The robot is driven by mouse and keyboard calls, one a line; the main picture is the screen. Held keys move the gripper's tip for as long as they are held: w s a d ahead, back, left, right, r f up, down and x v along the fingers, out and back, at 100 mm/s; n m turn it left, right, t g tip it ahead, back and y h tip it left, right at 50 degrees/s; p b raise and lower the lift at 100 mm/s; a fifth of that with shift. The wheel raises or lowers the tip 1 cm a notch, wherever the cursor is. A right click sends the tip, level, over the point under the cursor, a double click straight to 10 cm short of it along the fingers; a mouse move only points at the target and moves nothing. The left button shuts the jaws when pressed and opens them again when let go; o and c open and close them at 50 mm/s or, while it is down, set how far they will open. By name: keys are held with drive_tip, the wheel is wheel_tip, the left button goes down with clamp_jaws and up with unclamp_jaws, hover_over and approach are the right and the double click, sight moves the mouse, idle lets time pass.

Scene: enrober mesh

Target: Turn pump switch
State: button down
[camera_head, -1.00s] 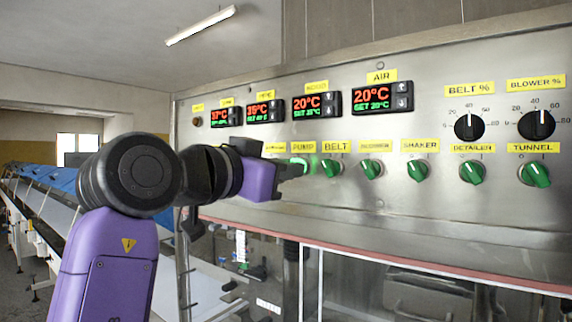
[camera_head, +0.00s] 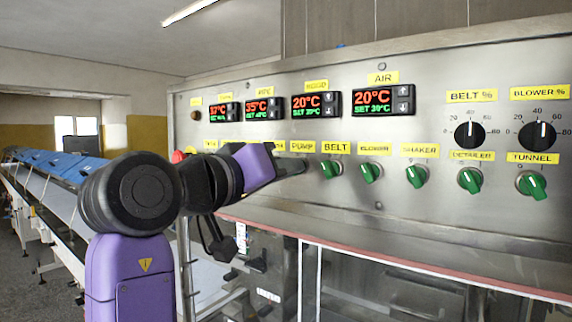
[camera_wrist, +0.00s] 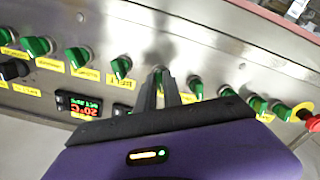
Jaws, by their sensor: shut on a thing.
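The pump switch is a small green rotary knob under the yellow PUMP label (camera_head: 302,146) on the steel control panel. My gripper (camera_head: 298,170) reaches it from the left and hides it in the head view. The wrist view, upside down, shows my two dark fingers (camera_wrist: 162,78) close together on the pump switch (camera_wrist: 159,71), shut on it. Most of the knob is hidden between the fingers, so its turned angle cannot be told. The similar belt switch (camera_head: 331,168) stands just to the right, apart from the fingers.
More green knobs line the row, such as the blower switch (camera_head: 371,172) and tunnel switch (camera_head: 531,185). Temperature displays (camera_head: 316,104) sit above. A red button (camera_wrist: 312,122) is at the panel's far end. A conveyor (camera_head: 60,195) runs at left.

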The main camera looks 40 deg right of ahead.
idle(0.5)
drive_tip(key=c, duration=1.5)
unclamp_jaws()
drive_tip(key=a, duration=0.2)
drive_tip(key=s+a+b, duration=0.1)
drive_tip(key=a, duration=0.2)
drive_tip(key=a+b, duration=0.1)
drive_tip(key=a, duration=0.1)
drive_tip(key=shift+s+a, duration=0.2)
drive_tip(key=shift+a, duration=0.15)
